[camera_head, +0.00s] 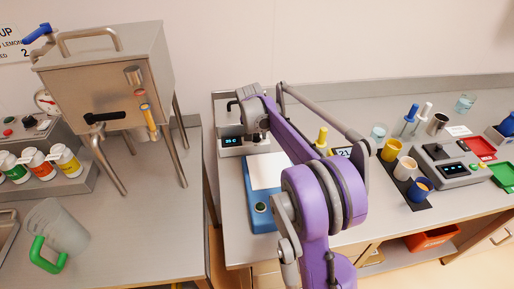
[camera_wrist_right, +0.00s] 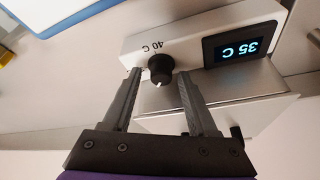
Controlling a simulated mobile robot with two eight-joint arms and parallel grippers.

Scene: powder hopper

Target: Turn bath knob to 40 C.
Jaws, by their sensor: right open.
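The bath (camera_head: 231,147) stands at the back left of the right-hand bench, with a lit display on its front. In the right wrist view its pale front panel (camera_wrist_right: 193,40) shows upside down. The display (camera_wrist_right: 240,48) reads 35 C. The black knob (camera_wrist_right: 160,69) sits beside it, with a "40 C" label (camera_wrist_right: 153,47) at its edge. A small light mark shows on the knob's side away from the label. My right gripper (camera_wrist_right: 159,76) is open, one finger on each side of the knob; contact is not clear. My left gripper is not in view.
A blue device with a white top (camera_head: 268,172) stands just in front of the bath. Coloured cups (camera_head: 391,150) and a grey instrument (camera_head: 447,163) are further right. A steel hopper (camera_head: 110,75) stands on the left bench. My right arm hides part of the bench's middle.

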